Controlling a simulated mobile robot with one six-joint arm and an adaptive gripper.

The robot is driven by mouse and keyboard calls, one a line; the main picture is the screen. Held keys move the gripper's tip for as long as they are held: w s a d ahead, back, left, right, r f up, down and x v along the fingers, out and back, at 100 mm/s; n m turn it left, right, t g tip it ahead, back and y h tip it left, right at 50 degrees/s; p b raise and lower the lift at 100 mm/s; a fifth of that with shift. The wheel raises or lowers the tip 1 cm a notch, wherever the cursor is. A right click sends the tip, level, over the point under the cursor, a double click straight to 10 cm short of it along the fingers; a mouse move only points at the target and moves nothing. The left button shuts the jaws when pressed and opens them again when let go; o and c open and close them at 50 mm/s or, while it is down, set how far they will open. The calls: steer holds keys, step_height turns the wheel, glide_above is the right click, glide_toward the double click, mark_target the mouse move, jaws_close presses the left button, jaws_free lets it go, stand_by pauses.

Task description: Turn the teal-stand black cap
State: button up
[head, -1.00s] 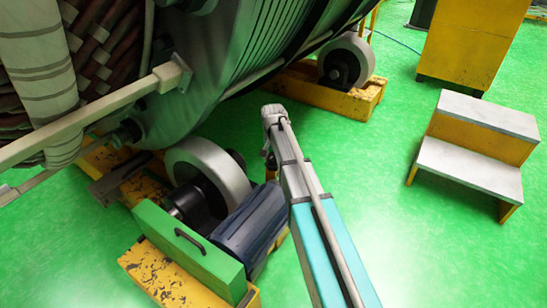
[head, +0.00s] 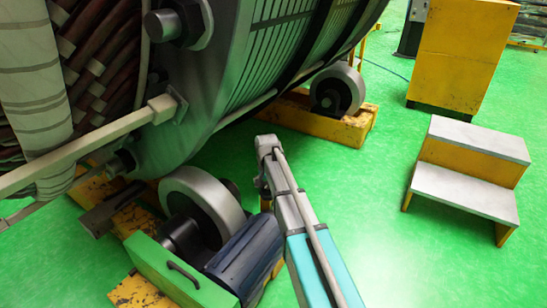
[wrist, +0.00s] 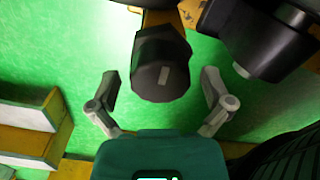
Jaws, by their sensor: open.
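A dark black cap (wrist: 163,68), faceted with a pale stripe on its face, is near the middle of the wrist view. My gripper (wrist: 162,82) is open, with one grey finger on each side of the cap. Green floor shows between the cap and both fingers in the picture; I cannot tell the depth between them. The teal body at the bottom of the wrist view appears to be my gripper's housing. No teal stand can be made out. In the head view my teal and grey arm reaches up from the bottom, and I cannot make out the cap there.
A large stator (head: 262,62) rests over rollers, with a pale near roller (head: 203,200) and a blue motor (head: 243,255) left of my arm. A black cylinder (wrist: 258,35) is close at the wrist view's upper right. Steps (head: 465,190) and green floor lie right.

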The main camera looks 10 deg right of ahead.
steer(key=shift+n, duration=0.3)
steer(key=n, duration=0.6)
steer(key=shift+d, duration=0.15)
steer(key=n, duration=0.6)
steer(key=shift+d+n, duration=0.1)
steer(key=shift+n, duration=0.2)
step_height(320, 180, up, 14)
steer(key=p, duration=1.4)
steer(key=s+r+m+p, duration=0.4)
steer(key=s+r+p, duration=0.8)
steer(key=r+p, duration=0.1)
steer(key=shift+s+r+p, duration=0.3)
steer(key=shift+r+p, duration=0.05)
steer(key=shift+p, duration=0.05)
steer(key=shift+s, duration=0.1)
steer(key=s+m, duration=0.4)
steer(key=s, duration=0.9)
step_height(320, 180, up, 14)
steer(key=w+p, duration=0.1)
steer(key=p, duration=1.2)
steer(key=shift+f, duration=0.2)
